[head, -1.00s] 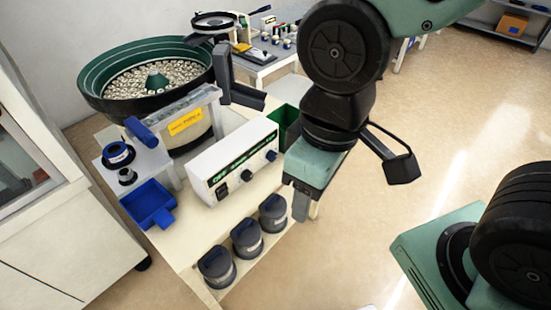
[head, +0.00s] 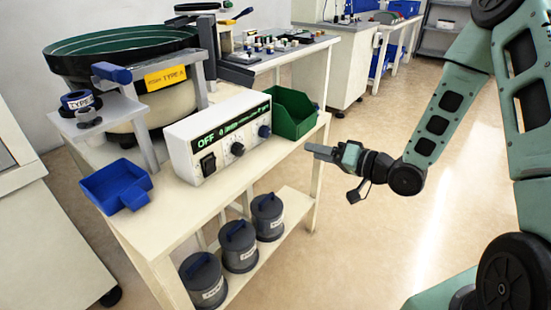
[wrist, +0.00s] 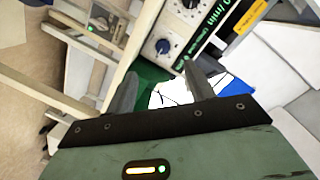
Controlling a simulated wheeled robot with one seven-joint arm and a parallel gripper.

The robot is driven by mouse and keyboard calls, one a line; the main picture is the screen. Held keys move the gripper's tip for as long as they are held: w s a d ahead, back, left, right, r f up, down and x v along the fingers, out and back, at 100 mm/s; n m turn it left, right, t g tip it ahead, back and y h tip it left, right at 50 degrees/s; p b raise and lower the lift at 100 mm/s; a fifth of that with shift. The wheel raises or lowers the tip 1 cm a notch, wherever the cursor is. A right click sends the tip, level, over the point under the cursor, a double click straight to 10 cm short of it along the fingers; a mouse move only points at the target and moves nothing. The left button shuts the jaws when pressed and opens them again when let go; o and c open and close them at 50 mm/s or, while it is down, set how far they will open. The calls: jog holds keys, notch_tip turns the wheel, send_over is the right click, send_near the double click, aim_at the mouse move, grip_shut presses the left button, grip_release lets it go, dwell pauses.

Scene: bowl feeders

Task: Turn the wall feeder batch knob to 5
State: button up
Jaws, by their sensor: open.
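A white control box (head: 218,138) stands on the bench beside a large green-lined bowl feeder (head: 120,62) near the wall. Its front has a lit display reading OFF, a black rocker switch (head: 208,164) and two dark knobs, a middle one (head: 237,149) and a right one (head: 264,131). Knob labels and settings are too small to read. In the wrist view a blue knob (wrist: 163,46) shows on the box's panel. My gripper (head: 312,151) is open and empty, off the bench's right edge, apart from the box. Its fingers also show in the wrist view (wrist: 160,90).
A green bin (head: 293,113) stands just right of the box. A blue tray (head: 117,186) lies at the bench's left. Several lidded grey canisters (head: 240,246) stand on the lower shelf.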

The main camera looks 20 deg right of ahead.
jog(key=d+m+t, duration=0.1)
jog(key=d, duration=0.1)
jog(key=b, duration=0.3)
send_near(268, 133)
jog(key=shift+y, duration=0.3)
jog(key=x, duration=0.8)
jog(key=shift+w+f, duration=0.1)
jog(key=shift+w, duration=0.15)
jog(key=c, duration=1)
